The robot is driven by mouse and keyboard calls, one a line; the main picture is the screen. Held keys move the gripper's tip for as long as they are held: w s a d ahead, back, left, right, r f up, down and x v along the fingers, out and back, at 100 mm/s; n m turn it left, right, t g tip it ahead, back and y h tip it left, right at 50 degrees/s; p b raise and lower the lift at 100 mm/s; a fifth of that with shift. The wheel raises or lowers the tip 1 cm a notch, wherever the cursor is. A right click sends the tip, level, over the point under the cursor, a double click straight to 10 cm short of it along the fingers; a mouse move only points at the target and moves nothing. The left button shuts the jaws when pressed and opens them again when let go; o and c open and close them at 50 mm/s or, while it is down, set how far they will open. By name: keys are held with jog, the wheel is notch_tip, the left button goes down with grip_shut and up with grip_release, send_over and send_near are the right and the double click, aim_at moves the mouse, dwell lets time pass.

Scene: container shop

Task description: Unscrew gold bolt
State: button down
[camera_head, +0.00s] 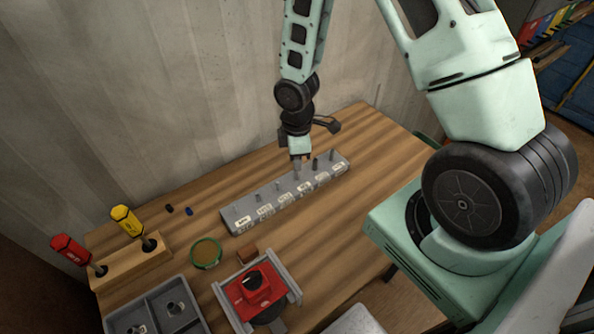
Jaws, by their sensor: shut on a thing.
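My gripper (298,157) points down over the right part of a long grey rack (236,220) with upright grey pegs and white labels. It is shut on a small grey bit (297,166) at the rack; whether the bit is still seated in its slot cannot be told. I cannot make out a gold bolt. A red block (246,302) with a dark round part on top sits in a grey fixture (289,282) at the front of the table.
A wooden stand (130,262) holds a red-handled tool (70,247) and a yellow-handled tool (126,221). The table's right side is clear; a wall stands behind.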

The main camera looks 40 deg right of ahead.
jog(key=shift+r+p, duration=2.4)
jog(key=shift+r, duration=0.4)
jog(key=shift+f, duration=0.1)
